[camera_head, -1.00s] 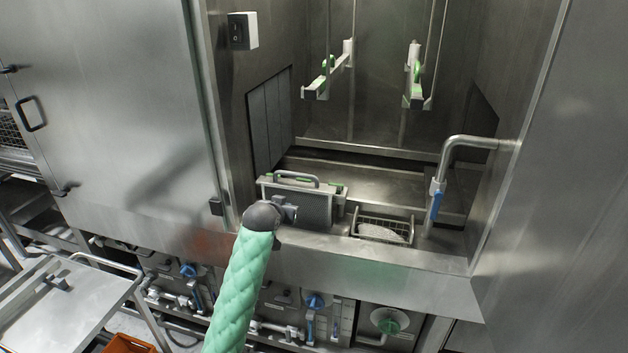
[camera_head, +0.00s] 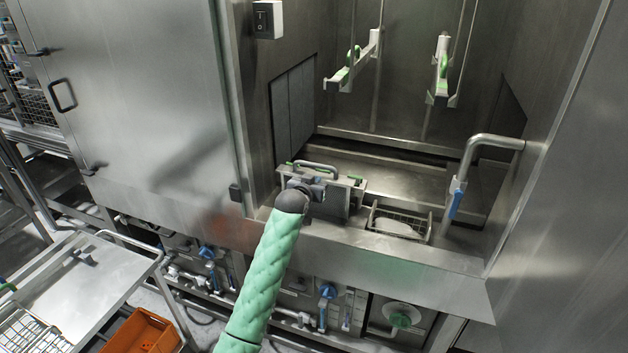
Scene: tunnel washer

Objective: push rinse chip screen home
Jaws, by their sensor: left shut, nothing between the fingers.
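The rinse chip screen (camera_head: 333,197) is a grey mesh panel with a metal handle on top and green marks at its upper edge. It stands upright in the sill at the front of the open wash chamber. My left gripper (camera_head: 309,187) is shut and empty in front of the screen's left part. It overlaps the screen in the picture; I cannot tell whether it touches. My left arm in a green quilted sleeve hides the screen's lower left. My right gripper is not in view.
A small wire basket (camera_head: 400,224) with pale contents sits right of the screen. A bent pipe with a blue-handled valve (camera_head: 456,203) stands further right. Spray arms (camera_head: 355,62) hang above. A metal cart (camera_head: 95,285) and an orange crate (camera_head: 142,332) are lower left.

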